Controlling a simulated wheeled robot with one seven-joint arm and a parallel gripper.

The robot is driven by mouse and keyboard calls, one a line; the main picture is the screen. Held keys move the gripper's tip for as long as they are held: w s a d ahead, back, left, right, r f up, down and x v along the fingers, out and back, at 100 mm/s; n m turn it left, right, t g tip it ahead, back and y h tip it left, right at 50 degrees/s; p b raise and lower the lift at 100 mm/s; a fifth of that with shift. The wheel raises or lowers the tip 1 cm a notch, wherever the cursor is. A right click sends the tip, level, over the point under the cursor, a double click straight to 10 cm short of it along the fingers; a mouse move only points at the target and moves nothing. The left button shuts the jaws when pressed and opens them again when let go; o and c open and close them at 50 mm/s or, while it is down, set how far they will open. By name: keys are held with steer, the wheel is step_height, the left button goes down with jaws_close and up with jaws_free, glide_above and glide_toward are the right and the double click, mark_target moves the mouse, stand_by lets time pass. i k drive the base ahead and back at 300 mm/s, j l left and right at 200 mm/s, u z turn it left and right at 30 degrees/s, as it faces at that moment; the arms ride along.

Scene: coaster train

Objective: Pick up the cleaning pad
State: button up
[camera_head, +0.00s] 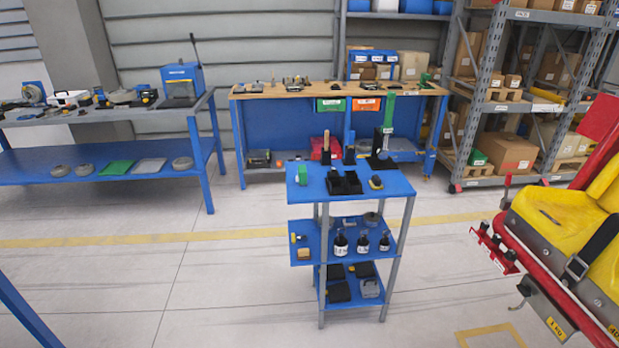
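No item can be told for certain as the cleaning pad at this size. A small tan block (304,254) lies at the left of the cart's middle shelf. A flat green pad (117,168) and a flat grey pad (151,165) lie on the lower shelf of the left bench. My gripper is not in view.
The blue cart (342,196) stands mid-floor, with dark bottles (341,244) on its middle shelf. Behind it is a wood-topped workbench (258,92). A red and yellow coaster train (567,225) is at right. Open floor (230,280) surrounds the cart.

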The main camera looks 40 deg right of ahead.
mark_target(375, 184)
steer(key=i+j+z, duration=0.1)
steer(key=i, duration=0.4)
steer(key=i+j, duration=0.15)
steer(key=i, duration=0.35)
steer(key=z, duration=0.05)
